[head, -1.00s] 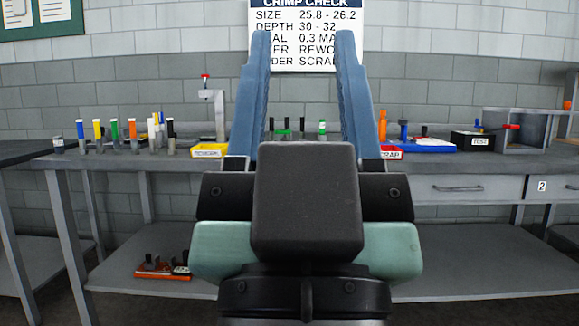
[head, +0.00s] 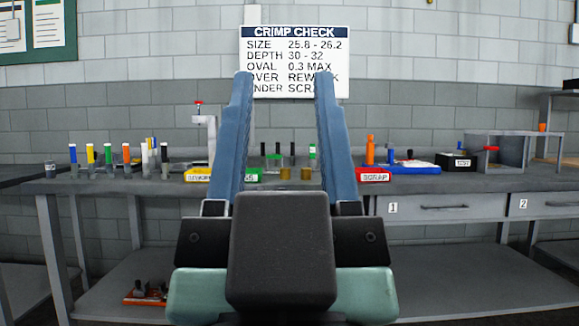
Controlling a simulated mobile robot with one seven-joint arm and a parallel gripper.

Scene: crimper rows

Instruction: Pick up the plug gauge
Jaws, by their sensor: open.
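My gripper (head: 284,75) is open and empty, its two blue fingers pointing up and forward in front of the bench (head: 340,183). No part is labelled as the plug gauge, so I cannot tell for sure which it is. Candidates are several upright pins with black tops and one with a green top (head: 312,151), seen between the fingers at the back of the bench. Several grey cylinders with coloured handles, such as the blue one (head: 73,154), stand at the left. My gripper touches none of them.
Brass pieces (head: 305,174) sit between green and red. A grey stand (head: 211,133) is behind the left finger. An orange-handled item (head: 370,151) stands at the right.

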